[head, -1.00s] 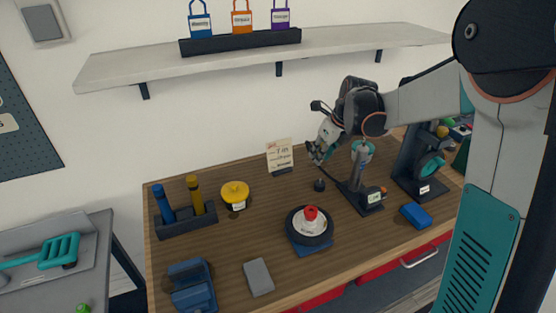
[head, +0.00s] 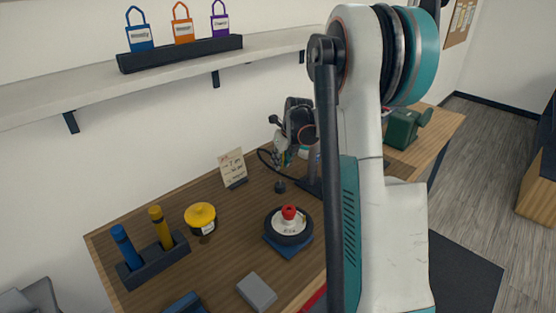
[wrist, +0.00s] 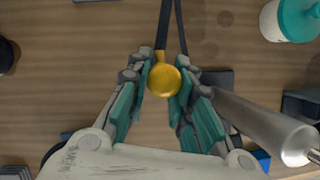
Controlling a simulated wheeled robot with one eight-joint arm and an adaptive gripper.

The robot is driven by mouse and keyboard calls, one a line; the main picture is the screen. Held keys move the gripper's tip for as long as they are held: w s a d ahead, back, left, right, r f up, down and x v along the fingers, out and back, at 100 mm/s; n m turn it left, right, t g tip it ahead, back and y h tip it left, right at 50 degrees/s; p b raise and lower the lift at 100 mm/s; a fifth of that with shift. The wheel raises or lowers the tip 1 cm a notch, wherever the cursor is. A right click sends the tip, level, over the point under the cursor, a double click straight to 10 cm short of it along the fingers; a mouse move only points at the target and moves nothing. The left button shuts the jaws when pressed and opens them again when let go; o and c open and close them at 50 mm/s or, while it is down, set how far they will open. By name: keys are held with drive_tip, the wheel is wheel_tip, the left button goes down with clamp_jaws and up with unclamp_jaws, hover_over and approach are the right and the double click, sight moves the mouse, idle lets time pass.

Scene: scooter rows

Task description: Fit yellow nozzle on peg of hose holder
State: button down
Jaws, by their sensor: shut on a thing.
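The yellow nozzle (wrist: 164,80) sits between the teal fingers of my gripper (wrist: 160,88) in the wrist view, with its round end toward the camera. A dark hose (wrist: 165,22) runs from it to the top of the picture. In the head view my gripper (head: 283,163) is above the back of the workbench, and the nozzle cannot be made out clearly there. The hose holder's dark base (head: 308,187) shows beside my arm, which hides much of the holder. Its grey post (wrist: 262,122) appears right of my fingers in the wrist view. I cannot make out the peg.
A small black knob-like object (head: 280,187) stands below my gripper. A note card (head: 232,167), yellow-lidded tub (head: 200,217), wheel with red cap (head: 289,222), tool rack (head: 152,262) and grey block (head: 257,292) stand on the bench. A shelf (head: 90,90) runs above.

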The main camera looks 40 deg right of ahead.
drive_tip(key=shift+f+b, duration=1.4)
drive_tip(key=shift+f, duration=1.1)
drive_tip(key=shift+f+b, duration=1.2)
drive_tip(key=shift+f, duration=0.35)
drive_tip(key=c, duration=1.3)
unclamp_jaws()
drive_tip(key=shift+c, duration=0.2)
drive_tip(key=v, duration=1.2)
